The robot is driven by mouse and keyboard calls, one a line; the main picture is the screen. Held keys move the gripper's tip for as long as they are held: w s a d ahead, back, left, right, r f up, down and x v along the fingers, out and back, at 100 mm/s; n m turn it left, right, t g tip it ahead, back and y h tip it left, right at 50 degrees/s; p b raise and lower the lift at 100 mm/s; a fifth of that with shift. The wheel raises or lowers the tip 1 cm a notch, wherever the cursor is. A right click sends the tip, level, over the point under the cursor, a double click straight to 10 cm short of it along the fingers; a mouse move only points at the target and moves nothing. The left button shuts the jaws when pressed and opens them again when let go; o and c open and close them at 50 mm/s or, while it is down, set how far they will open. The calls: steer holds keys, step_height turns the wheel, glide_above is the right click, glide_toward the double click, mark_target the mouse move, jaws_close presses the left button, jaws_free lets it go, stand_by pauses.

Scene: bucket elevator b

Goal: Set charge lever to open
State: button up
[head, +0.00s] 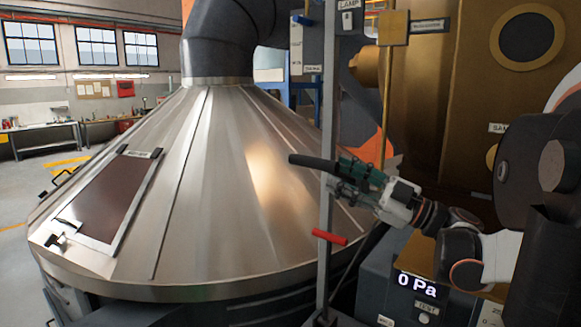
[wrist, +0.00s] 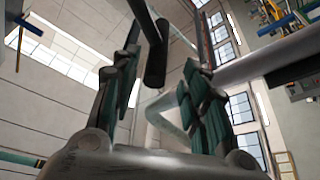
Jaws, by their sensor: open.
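A black lever grip (head: 312,163) sticks out to the left at the upright grey post (head: 328,110) in the head view. No readable label names it as the charge lever. My gripper (head: 340,173) is open at the right end of this grip, its green-padded fingers close to the post. In the wrist view, my gripper (wrist: 162,52) has its fingers spread. A dark cylinder (wrist: 156,66), probably the same grip, shows in the gap between the fingertips. I cannot tell whether the fingers touch it.
A large metal cone hood (head: 225,190) fills the left. A brass-coloured cabinet (head: 430,110) and a "0 Pa" display (head: 417,287) stand close on the right.

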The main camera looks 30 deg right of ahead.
steer(key=shift+v, duration=1.55)
steer(key=shift+w+f, duration=0.1)
